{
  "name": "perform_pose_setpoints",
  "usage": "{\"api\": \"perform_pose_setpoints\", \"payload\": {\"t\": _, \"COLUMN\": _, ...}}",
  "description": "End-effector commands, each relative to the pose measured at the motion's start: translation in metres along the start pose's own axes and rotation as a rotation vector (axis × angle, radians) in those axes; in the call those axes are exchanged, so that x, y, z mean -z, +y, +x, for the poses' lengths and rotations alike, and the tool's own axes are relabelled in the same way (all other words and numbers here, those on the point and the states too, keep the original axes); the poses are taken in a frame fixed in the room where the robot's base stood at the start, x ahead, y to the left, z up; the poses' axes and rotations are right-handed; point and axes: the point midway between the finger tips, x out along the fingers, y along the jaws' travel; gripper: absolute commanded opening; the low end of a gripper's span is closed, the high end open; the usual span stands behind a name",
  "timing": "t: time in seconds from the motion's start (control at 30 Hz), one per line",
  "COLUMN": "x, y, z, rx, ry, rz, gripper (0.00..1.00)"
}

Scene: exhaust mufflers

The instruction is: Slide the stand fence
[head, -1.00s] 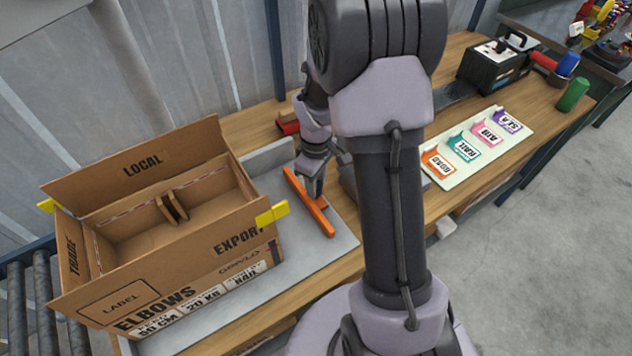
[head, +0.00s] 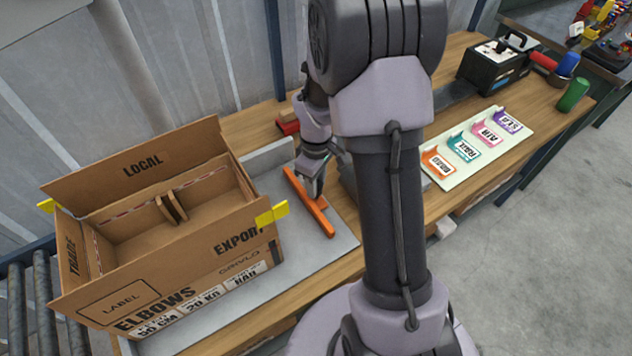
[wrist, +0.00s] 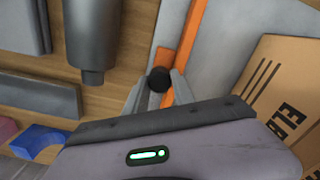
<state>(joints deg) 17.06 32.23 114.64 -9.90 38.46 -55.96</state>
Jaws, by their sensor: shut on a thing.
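The stand fence is an orange bar (head: 323,217) lying across the grey stand plate (head: 342,243), to the right of the carton. In the wrist view the orange bar (wrist: 186,45) runs up from between the fingers. My gripper (head: 313,190) is down at the middle of the fence. In the wrist view its two fingers (wrist: 159,90) are closed around a dark round knob (wrist: 158,79) at the bar's edge. The fingertips hide part of the fence, so how the knob joins it cannot be seen.
The open carton (head: 170,262) stands on the plate just left of the fence, with yellow clips on its sides. A grey backstop (head: 268,158) is behind. A board of coloured tags (head: 447,181) lies to the right. My arm hides part of the bench.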

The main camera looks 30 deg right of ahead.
Motion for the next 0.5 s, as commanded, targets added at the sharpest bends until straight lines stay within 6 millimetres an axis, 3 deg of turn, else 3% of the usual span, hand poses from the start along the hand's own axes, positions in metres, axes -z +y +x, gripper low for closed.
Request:
{"api": "perform_pose_setpoints", "payload": {"t": 0.37, "x": 0.0, "y": 0.0, "z": -0.001, "rx": -0.001, "ry": 0.001, "rz": 0.0, "gripper": 0.0}}
{"api": "perform_pose_setpoints", "payload": {"t": 0.5, "x": 0.007, "y": -0.011, "z": -0.001, "rx": -0.002, "ry": 0.002, "rz": -0.004, "gripper": 0.0}}
